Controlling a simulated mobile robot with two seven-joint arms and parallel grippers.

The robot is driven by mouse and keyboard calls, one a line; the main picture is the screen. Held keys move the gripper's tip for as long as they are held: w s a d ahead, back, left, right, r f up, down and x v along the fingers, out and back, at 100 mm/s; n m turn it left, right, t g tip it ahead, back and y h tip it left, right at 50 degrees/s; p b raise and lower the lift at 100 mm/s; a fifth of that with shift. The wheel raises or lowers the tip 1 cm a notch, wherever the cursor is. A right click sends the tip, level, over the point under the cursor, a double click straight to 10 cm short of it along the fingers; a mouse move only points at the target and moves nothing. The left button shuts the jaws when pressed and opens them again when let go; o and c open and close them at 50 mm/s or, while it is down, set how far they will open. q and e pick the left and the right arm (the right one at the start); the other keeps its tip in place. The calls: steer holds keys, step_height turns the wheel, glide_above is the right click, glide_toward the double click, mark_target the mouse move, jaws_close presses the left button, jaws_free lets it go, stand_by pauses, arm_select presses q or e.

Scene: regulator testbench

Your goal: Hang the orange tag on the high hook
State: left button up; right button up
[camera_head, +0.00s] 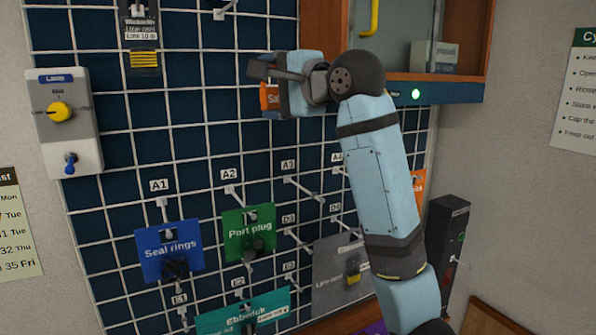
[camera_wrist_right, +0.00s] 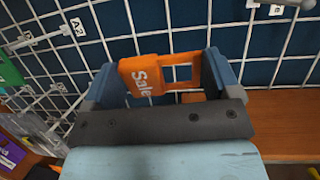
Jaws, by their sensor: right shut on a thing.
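The orange tag (camera_head: 269,98) shows partly below my right gripper (camera_head: 268,73) in the head view, in front of the wire grid. In the right wrist view the tag (camera_wrist_right: 144,78) reads "Sale" and has an open orange frame beside it. It sits between the two fingers of the right gripper (camera_wrist_right: 163,80), which is shut on it. A bare hook (camera_head: 226,9) sticks out at the top of the grid, above and left of the gripper. I cannot tell whether it is touched by anything. My left gripper is not in view.
The wire grid carries a blue "Seal rings" card (camera_head: 168,248), a green "Port plug" card (camera_head: 249,232) and a black-yellow tag (camera_head: 141,40). A lamp switch box (camera_head: 63,124) is at left. A wooden cabinet (camera_head: 478,45) stands close right of my gripper. Another orange item (camera_head: 418,186) is partly behind my arm.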

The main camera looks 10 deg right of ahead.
steer(key=s+a+r+t+b, duration=0.1)
steer(key=s+a+r, duration=0.1)
steer(key=r, duration=0.5)
steer(key=s+a+r+b, duration=0.1)
steer(key=s+a+r, duration=0.15)
steer(key=r, duration=0.35)
steer(key=w+a+p, duration=0.2)
steer(key=w+p, duration=0.1)
steer(key=w, duration=0.6)
steer(key=shift+f+m, duration=0.3)
steer(key=shift+f, duration=0.15)
steer(key=shift+w+a, duration=0.1)
steer(key=o, duration=0.8)
steer(key=shift+c, duration=0.2)
steer(key=shift+f, duration=0.1)
